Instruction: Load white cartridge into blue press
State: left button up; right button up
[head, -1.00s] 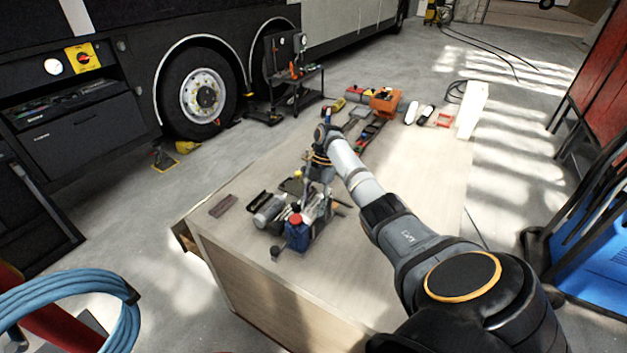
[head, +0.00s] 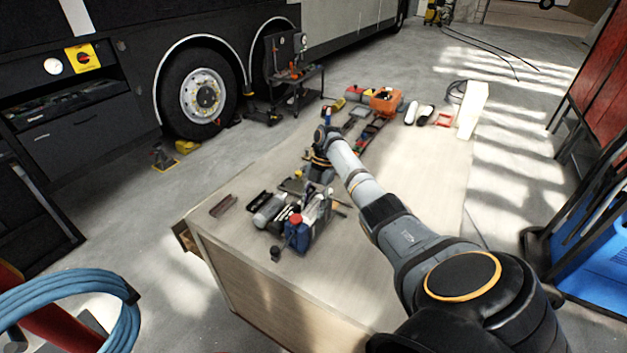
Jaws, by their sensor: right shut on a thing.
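My right arm reaches across the workbench from the lower right. My right gripper (head: 318,176) points down above the bench, just behind a cluster of supplies. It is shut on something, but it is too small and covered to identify. A pale, whitish item (head: 314,206) stands in the cluster just below the gripper; I cannot tell whether it is the white cartridge. A blue container with a red top (head: 297,236) stands at the front of the cluster. I cannot make out a blue press for certain. My left gripper is not in view.
The wooden workbench (head: 400,210) is clear on its right side. A brown block (head: 223,205) lies near the left edge. A coach wheel (head: 203,95) is beyond.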

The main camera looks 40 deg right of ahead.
jog(key=o, duration=1.8)
notch_tip(320, 180, up, 6)
jog(key=p, duration=0.5)
jog(key=shift+r, duration=0.1)
